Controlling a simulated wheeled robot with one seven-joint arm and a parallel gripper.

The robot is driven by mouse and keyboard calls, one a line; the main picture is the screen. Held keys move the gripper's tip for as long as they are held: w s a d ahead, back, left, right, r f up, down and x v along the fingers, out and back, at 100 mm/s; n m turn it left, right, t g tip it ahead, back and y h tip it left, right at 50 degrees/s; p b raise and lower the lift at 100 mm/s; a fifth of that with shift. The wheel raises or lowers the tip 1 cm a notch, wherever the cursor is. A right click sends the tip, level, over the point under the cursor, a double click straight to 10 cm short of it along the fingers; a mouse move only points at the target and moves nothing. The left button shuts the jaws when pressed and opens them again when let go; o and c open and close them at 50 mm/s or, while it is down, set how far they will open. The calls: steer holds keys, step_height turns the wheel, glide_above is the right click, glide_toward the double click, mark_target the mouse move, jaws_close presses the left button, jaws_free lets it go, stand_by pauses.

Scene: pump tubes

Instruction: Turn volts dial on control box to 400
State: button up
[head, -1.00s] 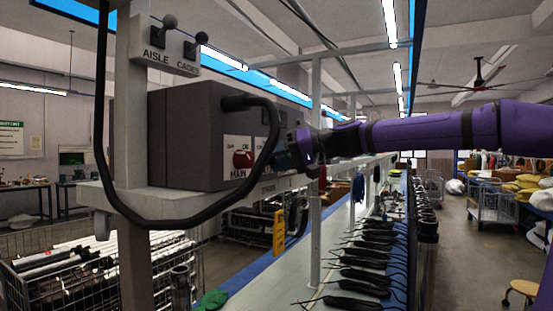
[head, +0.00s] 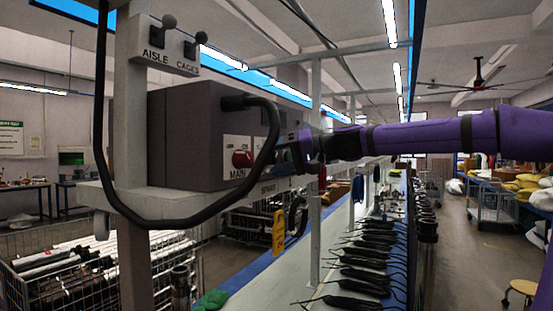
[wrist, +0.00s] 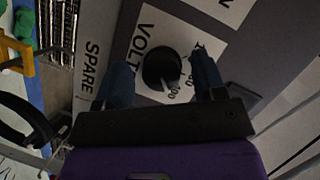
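The control box (head: 185,135) is a large grey box on a shelf at the left of the head view. In the wrist view its volts dial (wrist: 161,70) is a round black knob on a white plate marked VOLTS. A pale pointer mark on the knob faces the lower right, by partly hidden numbers ending in 00. My gripper (wrist: 162,60) is open, with one blue finger on each side of the dial and a visible gap to each. In the head view my gripper (head: 298,148) is at the box's front face and the dial is hidden.
A red MAIN knob (head: 243,159) sits on the same face, with a thick black cable (head: 190,223) looping in front. A SPARE label (wrist: 90,62) lies left of the dial plate. A yellow tag (head: 279,231) hangs below.

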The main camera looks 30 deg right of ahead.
steer(key=v, duration=1)
steer(key=shift+s+d, duration=0.25)
steer(key=shift+d, duration=0.05)
stand_by(0.4)
steer(key=s+a+f+n+g+h, duration=0.1)
steer(key=s+a+f+h, duration=0.2)
steer(key=s, duration=0.4)
steer(key=s+a+f+n+h, duration=0.1)
steer(key=s+a+f, duration=0.1)
steer(key=s+a, duration=0.35)
steer(key=s+a+f+g+h, duration=0.1)
steer(key=s+f+h, duration=0.3)
steer(key=f, duration=0.3)
steer(key=s+a+f+g+h, duration=0.2)
steer(key=s+f+h, duration=0.2)
steer(key=f, duration=0.4)
steer(key=shift+s+a+f+m, duration=0.3)
steer(key=shift+s, duration=0.6)
